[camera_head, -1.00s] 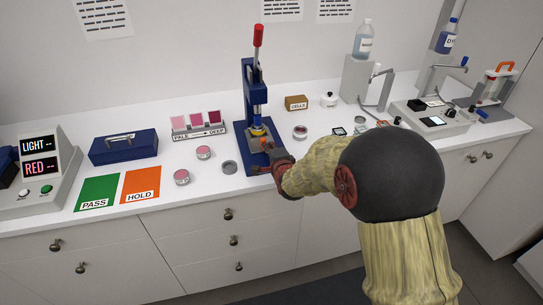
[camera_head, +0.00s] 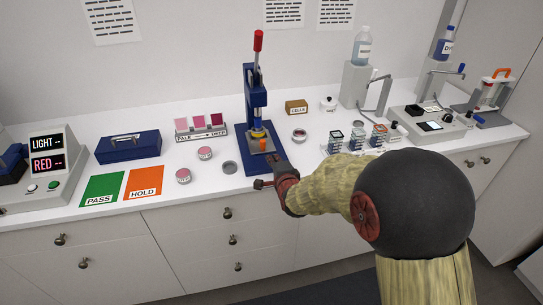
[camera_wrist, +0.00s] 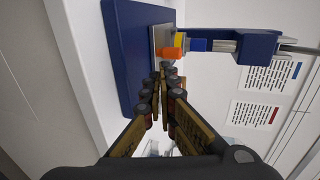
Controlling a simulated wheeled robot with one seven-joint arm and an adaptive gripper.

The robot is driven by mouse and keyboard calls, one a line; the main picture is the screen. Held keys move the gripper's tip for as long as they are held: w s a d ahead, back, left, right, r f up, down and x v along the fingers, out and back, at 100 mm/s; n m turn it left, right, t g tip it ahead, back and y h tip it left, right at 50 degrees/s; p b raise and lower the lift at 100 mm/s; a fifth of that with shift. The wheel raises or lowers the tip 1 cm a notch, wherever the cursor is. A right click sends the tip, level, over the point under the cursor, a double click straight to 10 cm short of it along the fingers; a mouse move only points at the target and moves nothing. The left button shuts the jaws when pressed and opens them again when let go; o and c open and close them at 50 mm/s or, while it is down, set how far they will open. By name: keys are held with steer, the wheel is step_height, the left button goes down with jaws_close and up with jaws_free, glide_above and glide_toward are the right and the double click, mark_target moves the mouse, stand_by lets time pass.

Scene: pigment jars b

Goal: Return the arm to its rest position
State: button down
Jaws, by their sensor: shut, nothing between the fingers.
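My gripper (camera_head: 272,172) is just in front of the base of the blue lever press, above the counter's front edge. In the wrist view my gripper (camera_wrist: 160,85) shows its two fingers drawn together with nothing between them. The blue press (camera_head: 257,105) with its red-knobbed lever stands upright behind it. In the wrist view the press (camera_wrist: 125,50) appears sideways, with an orange piece (camera_wrist: 172,53) near the fingertips. I cannot tell whether the fingers touch the press. My arm reaches in from the lower right.
On the white counter (camera_head: 225,187) are pink jars (camera_head: 183,176), a grey ring-like dish (camera_head: 229,167), green PASS (camera_head: 102,188) and orange HOLD (camera_head: 144,181) mats, and a blue case (camera_head: 128,146). Stacked sample pieces (camera_head: 357,139) stand right of the press. Space before the cabinet is open.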

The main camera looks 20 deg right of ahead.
steer(key=p+v, duration=0.2)
steer(key=v, duration=0.5)
steer(key=s+f+n+g, duration=0.8)
steer(key=s+f+n, duration=0.15)
steer(key=s, duration=0.35)
steer(key=s+a+r+n+g, duration=0.1)
steer(key=s+r+n+g, duration=0.1)
steer(key=s+r+n, duration=0.5)
steer(key=s+r+n+g, duration=0.15)
steer(key=s+r, duration=0.25)
steer(key=s, duration=0.6)
steer(key=s+r+t, duration=0.2)
steer(key=s+r, duration=0.1)
steer(key=r, duration=0.5)
steer(key=shift+a+r+t+y, duration=0.2)
steer(key=shift+r+t+y, duration=0.05)
steer(key=shift+t+y, duration=0.1)
